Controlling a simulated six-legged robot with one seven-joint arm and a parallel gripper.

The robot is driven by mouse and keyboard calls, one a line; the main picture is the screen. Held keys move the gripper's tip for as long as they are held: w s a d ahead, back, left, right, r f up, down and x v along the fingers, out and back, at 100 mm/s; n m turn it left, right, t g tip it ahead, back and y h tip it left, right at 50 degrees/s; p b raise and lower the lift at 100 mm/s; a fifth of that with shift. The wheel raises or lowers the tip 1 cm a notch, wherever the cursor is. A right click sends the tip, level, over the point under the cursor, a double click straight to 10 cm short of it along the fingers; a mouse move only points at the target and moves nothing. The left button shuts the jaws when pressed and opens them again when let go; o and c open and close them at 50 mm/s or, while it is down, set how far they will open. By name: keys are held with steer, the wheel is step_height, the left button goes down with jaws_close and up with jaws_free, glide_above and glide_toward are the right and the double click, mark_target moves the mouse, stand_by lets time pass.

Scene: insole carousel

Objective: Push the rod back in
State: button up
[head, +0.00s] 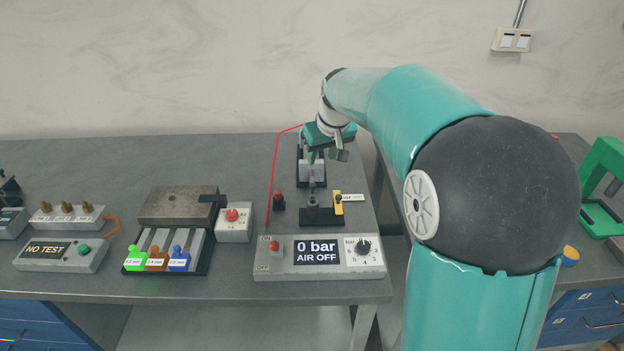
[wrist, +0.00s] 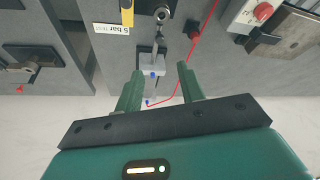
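A small grey air cylinder (head: 312,169) stands on a dark base near the back of the bench. Its rod (head: 312,188) points toward the front of the bench; in the wrist view the rod (wrist: 159,35) runs out of the cylinder (wrist: 152,63) and ends at a metal eye (wrist: 162,14). My gripper (head: 328,154) is above the cylinder in the head view and hides part of it. In the wrist view my gripper (wrist: 160,68) is open, with the cylinder seen between its fingers and nothing held. Contact with the cylinder cannot be told.
The control box (head: 319,257) reads "0 bar AIR OFF". Colored-handled pieces (head: 157,261) stand farther left.

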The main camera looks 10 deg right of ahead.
mark_target(313, 184)
steer(key=x, duration=1.3)
steer(key=shift+f, duration=0.35)
jaws_close()
